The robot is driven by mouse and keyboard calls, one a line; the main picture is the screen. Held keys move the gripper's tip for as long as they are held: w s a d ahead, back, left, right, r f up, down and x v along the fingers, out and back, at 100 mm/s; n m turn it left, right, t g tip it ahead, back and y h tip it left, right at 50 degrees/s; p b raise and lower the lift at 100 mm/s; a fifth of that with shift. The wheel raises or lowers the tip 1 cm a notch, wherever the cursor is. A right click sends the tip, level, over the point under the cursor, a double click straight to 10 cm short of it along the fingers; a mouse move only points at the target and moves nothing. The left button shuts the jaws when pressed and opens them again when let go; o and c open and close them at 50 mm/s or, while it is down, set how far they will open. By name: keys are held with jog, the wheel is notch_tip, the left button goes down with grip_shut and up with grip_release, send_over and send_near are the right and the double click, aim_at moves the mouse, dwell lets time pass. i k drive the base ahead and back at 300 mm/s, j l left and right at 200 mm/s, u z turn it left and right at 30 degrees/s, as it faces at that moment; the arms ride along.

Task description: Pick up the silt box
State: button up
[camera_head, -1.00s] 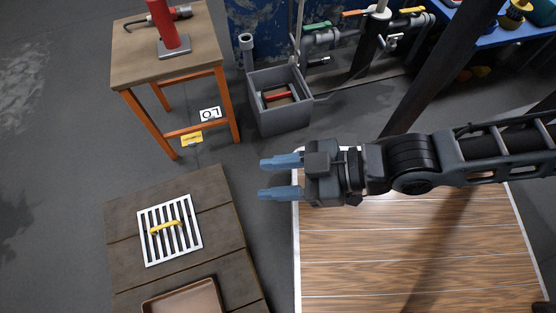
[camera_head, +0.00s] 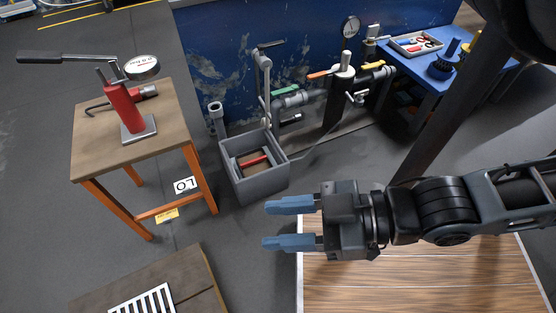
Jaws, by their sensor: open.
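The likely silt box is a small brown box with a red bar handle (camera_head: 254,161), set down inside a grey open-topped basin (camera_head: 262,186) on the floor. The basin's walls hide the box's lower part. My gripper (camera_head: 268,224) is open and empty, its two blue fingers pointing left. In the picture it sits below and slightly right of the basin, apart from it.
A wooden table with orange legs (camera_head: 92,157) bearing a red hand pump (camera_head: 125,107) stands left. Pipes and valves (camera_head: 318,97) line the blue wall behind the basin. A blue bench (camera_head: 445,75) is at right. A white slotted grate (camera_head: 146,300) lies on a low platform.

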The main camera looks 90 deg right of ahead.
aim_at(250, 162)
jog(key=k+z, duration=0.15)
jog(key=z, duration=0.2)
jog(key=k+l+z, duration=0.1)
jog(key=z, duration=0.25)
jog(key=k+l+z, duration=0.15)
jog(key=z, duration=0.25)
jog(key=u, duration=1.95)
jog(key=z, duration=1.95)
jog(key=i+l+z, duration=0.3)
jog(key=l, duration=0.2)
